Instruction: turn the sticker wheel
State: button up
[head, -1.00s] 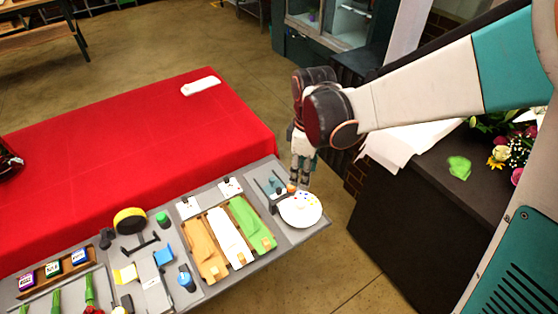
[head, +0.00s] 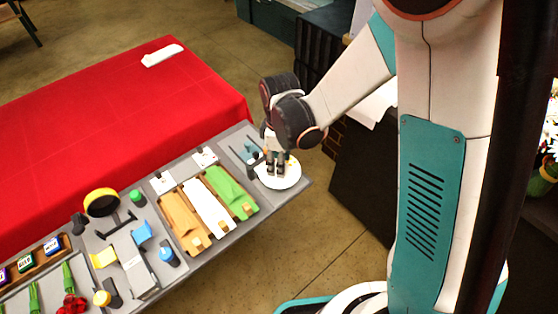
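The sticker wheel is a white disc (head: 287,179) at the right end of the grey station board in the head view. A few small coloured dots show near its edge. My gripper (head: 277,171) points down over the wheel's upper left part, and its fingertips overlap the disc in the picture. I cannot tell whether they touch it. The fingers look close together, but whether they are open or shut is unclear. The gripper hides part of the wheel and its dots.
The grey board (head: 262,218) carries trays of orange, white and green sheets (head: 231,190) left of the wheel. A yellow roll (head: 101,202) and a blue-topped bottle (head: 168,256) stand further left. A red-covered table (head: 120,120) lies behind. Open floor lies at the right front.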

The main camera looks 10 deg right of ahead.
grip_shut()
dwell(0.3)
jog(key=m+b, duration=0.1)
jog(key=m, duration=0.3)
jog(key=shift+m, duration=0.3)
jog(key=shift+m+b, duration=0.65)
jog(key=shift+m, duration=1.55)
